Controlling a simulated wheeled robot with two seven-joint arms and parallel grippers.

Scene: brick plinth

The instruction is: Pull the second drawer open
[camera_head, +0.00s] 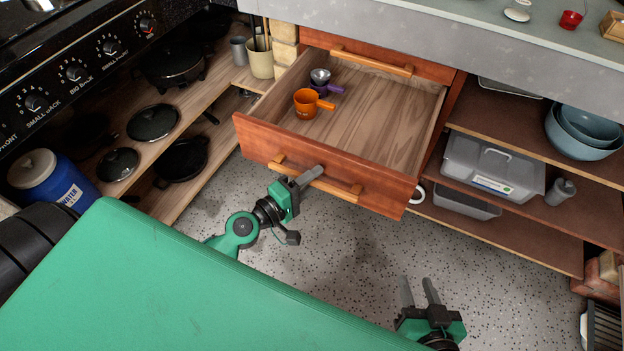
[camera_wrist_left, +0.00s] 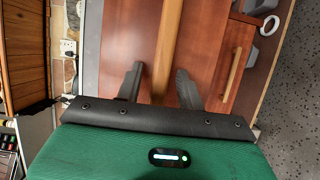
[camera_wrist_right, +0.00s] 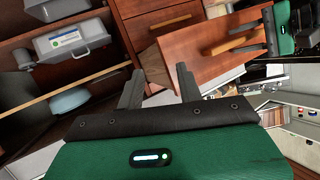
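The second drawer (camera_head: 330,155) of the reddish wooden cabinet stands pulled well out, its pale wooden inside showing. An orange cup (camera_head: 307,103), a purple-handled cup (camera_head: 326,88) and a small metal cup (camera_head: 320,75) are in it. Its bar handle (camera_head: 342,188) crosses the front. My left gripper (camera_head: 305,178) is at the left part of this handle. In the left wrist view the handle (camera_wrist_left: 168,45) runs between the spread fingers, with a gap visible on the left finger's side.
The closed top drawer's handle (camera_head: 372,62) is above and behind the open drawer. A lower drawer handle (camera_wrist_left: 236,75) shows in the left wrist view. Shelves with grey boxes (camera_head: 492,168) and blue bowls (camera_head: 580,130) stand right, pans (camera_head: 153,122) left. Speckled floor (camera_head: 350,250) in front is clear.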

